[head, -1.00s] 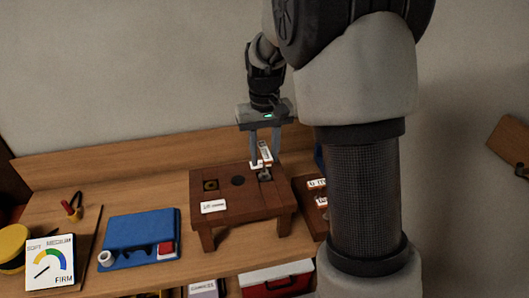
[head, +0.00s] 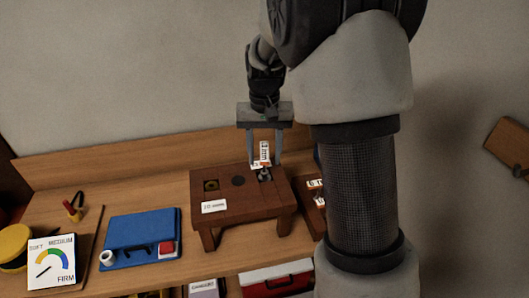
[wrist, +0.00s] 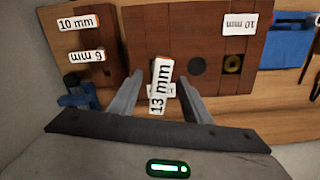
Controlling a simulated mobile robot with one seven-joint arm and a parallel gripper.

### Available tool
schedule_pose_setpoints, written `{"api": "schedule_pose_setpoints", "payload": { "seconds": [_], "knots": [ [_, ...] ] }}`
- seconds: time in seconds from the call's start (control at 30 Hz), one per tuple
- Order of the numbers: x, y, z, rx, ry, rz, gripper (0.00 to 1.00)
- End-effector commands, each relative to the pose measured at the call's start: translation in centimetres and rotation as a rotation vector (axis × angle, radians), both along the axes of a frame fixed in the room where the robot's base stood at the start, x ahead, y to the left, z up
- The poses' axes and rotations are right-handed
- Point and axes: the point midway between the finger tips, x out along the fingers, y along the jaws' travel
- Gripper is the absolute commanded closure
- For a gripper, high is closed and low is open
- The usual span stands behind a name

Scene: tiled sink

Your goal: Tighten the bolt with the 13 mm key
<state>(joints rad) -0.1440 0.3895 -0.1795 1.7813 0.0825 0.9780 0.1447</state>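The 13 mm key (wrist: 160,86), with a white "13 mm" label, stands upright between my fingers at the right hole of a small wooden stand (head: 235,206). It also shows in the head view (head: 264,151). My gripper (head: 265,163) is above the stand, its fingers spread either side of the key with gaps visible in the wrist view (wrist: 160,80). The bolt is mostly hidden under the key; a small yellowish-green spot shows at its foot. The stand also has a brass-ringed hole (head: 211,185) and a dark round spot (head: 238,181).
Keys labelled 10 mm (wrist: 78,23) and 9 or 6 mm (wrist: 86,56) lie on a block right of the stand. A blue tray (head: 130,232), a SOFT/MEDIUM/FIRM dial card (head: 50,262) and a yellow round thing (head: 13,243) are left. A wall stands behind.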

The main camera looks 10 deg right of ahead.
Motion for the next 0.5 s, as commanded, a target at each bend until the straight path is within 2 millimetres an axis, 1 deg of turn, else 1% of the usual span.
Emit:
{"api": "schedule_pose_setpoints", "payload": {
  "seconds": [0.5],
  "knots": [
    [0.01,-0.02,-0.01,0.000,0.000,0.002,0.56]
  ]
}}
